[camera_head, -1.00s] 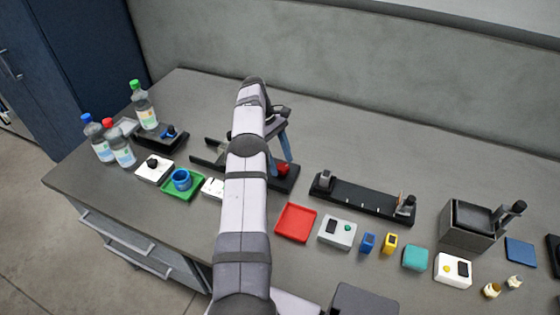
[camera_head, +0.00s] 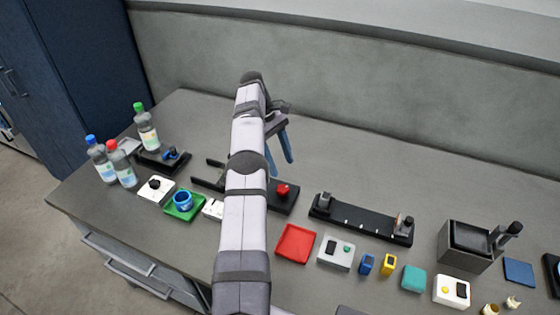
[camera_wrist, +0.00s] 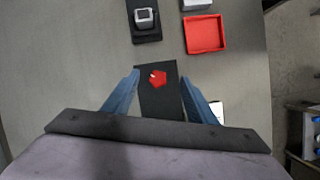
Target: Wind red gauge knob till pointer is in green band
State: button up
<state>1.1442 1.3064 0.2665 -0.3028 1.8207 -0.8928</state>
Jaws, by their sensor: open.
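The red knob (camera_head: 283,190) sits on a dark block (camera_head: 283,206), partly hidden behind my arm in the head view. In the wrist view the red knob (camera_wrist: 158,79) is faceted, with a small pale mark near its top left, on the dark strip. My gripper (camera_head: 279,142) is open and empty, above and beyond the knob in the head view. In the wrist view its blue fingers (camera_wrist: 164,82) stand apart on either side of the knob, not visibly touching it. I cannot make out the pointer or a green band.
A red tray (camera_head: 295,244) and a long black fixture (camera_head: 361,219) lie to the right. A green tray with a blue cup (camera_head: 182,199) and several bottles (camera_head: 147,127) stand to the left. The bench behind the gripper is clear up to the wall.

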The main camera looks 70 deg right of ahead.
jog(key=shift+s, duration=0.1)
jog(key=s+r+m+t+b, duration=0.2)
jog(key=s+r+m+b, duration=0.1)
jog(key=s+r, duration=0.9)
jog(key=w+a+f+m+t, duration=0.1)
jog(key=w+a+f+t, duration=0.3)
jog(key=f, duration=0.3)
jog(key=w+a+f+t, duration=0.1)
jog(key=w+a+f, duration=0.3)
jog(key=a+f, duration=0.25)
jog(key=d+f+h, duration=0.2)
jog(key=d+h, duration=0.2)
jog(key=d, duration=0.3)
jog(key=shift+d+t+b, duration=0.35)
jog(key=shift+d+t, duration=0.05)
